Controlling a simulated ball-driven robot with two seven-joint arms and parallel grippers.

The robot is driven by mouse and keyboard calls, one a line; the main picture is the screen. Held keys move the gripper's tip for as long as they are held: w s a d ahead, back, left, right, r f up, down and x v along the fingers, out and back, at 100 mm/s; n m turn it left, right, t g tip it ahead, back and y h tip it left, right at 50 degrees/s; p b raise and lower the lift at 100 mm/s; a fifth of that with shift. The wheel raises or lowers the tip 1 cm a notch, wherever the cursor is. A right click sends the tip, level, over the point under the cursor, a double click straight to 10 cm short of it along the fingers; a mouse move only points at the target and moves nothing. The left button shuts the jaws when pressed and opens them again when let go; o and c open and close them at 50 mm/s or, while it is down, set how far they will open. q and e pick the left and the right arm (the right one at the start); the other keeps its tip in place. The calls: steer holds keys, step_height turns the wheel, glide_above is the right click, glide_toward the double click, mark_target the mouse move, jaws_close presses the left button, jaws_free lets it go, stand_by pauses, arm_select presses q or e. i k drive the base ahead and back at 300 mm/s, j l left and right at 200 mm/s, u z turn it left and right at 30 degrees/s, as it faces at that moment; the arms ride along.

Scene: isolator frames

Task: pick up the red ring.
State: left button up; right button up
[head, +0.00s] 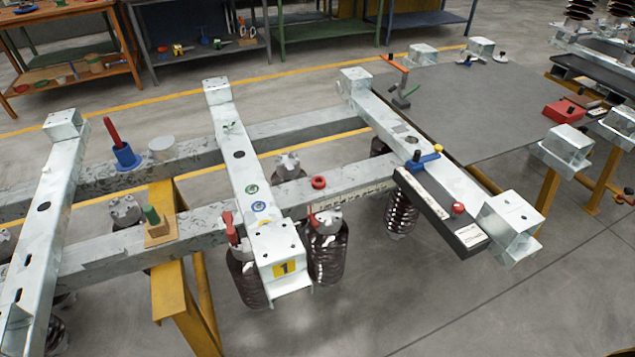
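A small red ring (318,182) lies flat on the long grey steel beam (290,197), just right of the middle cross beam. Its dark centre hole shows from above. Other small rings sit nearby on the cross beam: a blue one (259,206) and a green one (251,189). Neither of my grippers shows in the head view.
Brown ribbed insulators (328,257) with red-handled parts hang below the ring. A dark bar (440,217) with a red knob and a blue part (422,161) lie to the right. A blue base with a red rod (125,155) and a wooden block with a green peg (155,225) stand left.

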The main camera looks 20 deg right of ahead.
mark_target(319, 187)
steer(key=i+l+u, duration=0.1)
steer(key=l, duration=0.4)
steer(key=i+l+u, duration=0.1)
steer(key=l, duration=0.45)
steer(key=i+l+u, duration=0.1)
steer(key=l, duration=0.4)
steer(key=i+l+u, duration=0.1)
steer(key=l, duration=0.45)
steer(key=i+l+u, duration=0.1)
steer(key=l, duration=0.45)
steer(key=i, duration=0.05)
